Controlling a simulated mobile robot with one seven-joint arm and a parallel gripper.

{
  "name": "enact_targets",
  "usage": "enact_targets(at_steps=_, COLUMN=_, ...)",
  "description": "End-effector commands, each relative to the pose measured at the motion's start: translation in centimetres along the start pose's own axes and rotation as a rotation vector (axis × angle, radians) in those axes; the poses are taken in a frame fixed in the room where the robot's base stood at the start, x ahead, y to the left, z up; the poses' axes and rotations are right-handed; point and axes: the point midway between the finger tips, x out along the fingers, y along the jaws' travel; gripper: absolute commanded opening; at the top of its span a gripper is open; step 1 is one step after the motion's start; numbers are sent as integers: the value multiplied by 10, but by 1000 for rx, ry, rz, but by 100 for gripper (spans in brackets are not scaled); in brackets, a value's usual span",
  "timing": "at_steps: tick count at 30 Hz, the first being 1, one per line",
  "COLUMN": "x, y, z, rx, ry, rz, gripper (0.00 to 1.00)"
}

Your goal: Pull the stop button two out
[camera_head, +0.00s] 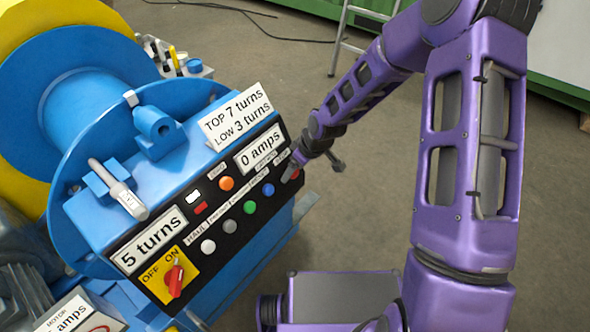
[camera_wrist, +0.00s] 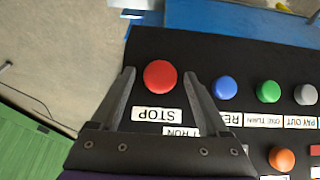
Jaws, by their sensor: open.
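The red stop button (camera_wrist: 160,75) is a round cap on the black panel, with a STOP label beside it in the wrist view. My gripper (camera_wrist: 161,78) is open, with one finger on each side of the button. I cannot tell whether the fingers touch it. In the head view, my gripper (camera_head: 291,166) is at the right end of the panel, and a bit of the red button (camera_head: 296,175) shows beside it. Whether the button is pressed in or out cannot be told.
Blue (camera_wrist: 224,87), green (camera_wrist: 268,91) and grey (camera_wrist: 305,94) buttons run beside the stop button. An orange button (camera_wrist: 282,158) sits in another row. The panel (camera_head: 290,143) is on a blue machine (camera_head: 85,215). A red rotary switch (camera_head: 174,279) is at its left end.

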Motion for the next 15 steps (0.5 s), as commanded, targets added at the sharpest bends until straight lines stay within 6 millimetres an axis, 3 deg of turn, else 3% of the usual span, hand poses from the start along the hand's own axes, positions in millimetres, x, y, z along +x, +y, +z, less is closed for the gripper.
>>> enact_targets(at_steps=8, x=1, y=0, z=0, rx=0, ry=0, rz=0, gripper=79)
enact_targets(at_steps=15, x=1, y=0, z=0, rx=0, ry=0, rz=0, gripper=36)
